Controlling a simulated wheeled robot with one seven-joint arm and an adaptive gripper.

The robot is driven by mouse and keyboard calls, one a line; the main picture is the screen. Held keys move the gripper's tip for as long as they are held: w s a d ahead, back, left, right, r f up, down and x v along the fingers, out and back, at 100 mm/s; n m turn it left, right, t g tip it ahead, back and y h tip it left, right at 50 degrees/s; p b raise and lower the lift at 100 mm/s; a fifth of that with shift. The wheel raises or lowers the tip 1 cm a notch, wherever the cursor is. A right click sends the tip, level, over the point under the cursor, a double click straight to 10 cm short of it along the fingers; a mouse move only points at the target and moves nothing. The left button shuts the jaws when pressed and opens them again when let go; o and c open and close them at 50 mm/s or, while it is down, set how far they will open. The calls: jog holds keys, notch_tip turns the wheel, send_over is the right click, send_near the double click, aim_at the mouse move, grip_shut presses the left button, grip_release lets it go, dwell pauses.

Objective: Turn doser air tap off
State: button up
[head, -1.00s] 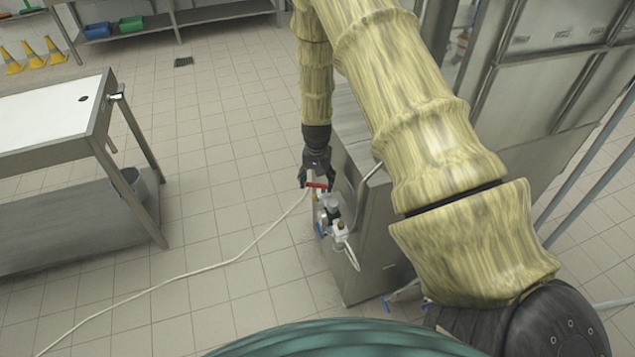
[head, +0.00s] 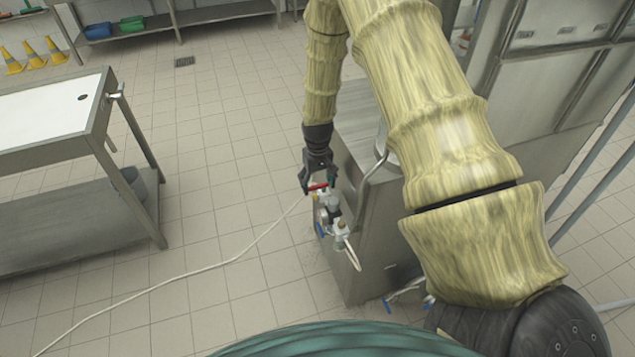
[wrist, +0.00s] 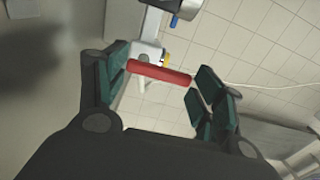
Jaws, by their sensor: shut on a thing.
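The doser air tap's red handle (head: 317,187) sticks out from the white and grey air fittings (head: 332,212) on the side of the steel machine. In the wrist view the red handle (wrist: 158,72) lies crosswise between my two green-padded fingers. My gripper (head: 318,180) points down at the handle. The fingers look spread in the wrist view, with the handle's ends close to both pads. The exact contact is hard to see in the head view. The tap's body is partly hidden.
The steel machine (head: 365,235) stands right beside my gripper. A pale hose (head: 225,262) runs from the fittings across the tiled floor. A steel table (head: 45,125) with a grey bucket (head: 125,187) below stands at left. Open floor lies between.

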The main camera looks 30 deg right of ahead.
aim_at(318, 186)
dwell(0.3)
jog(key=o, duration=1)
notch_tip(318, 186, up, 12)
dwell(0.7)
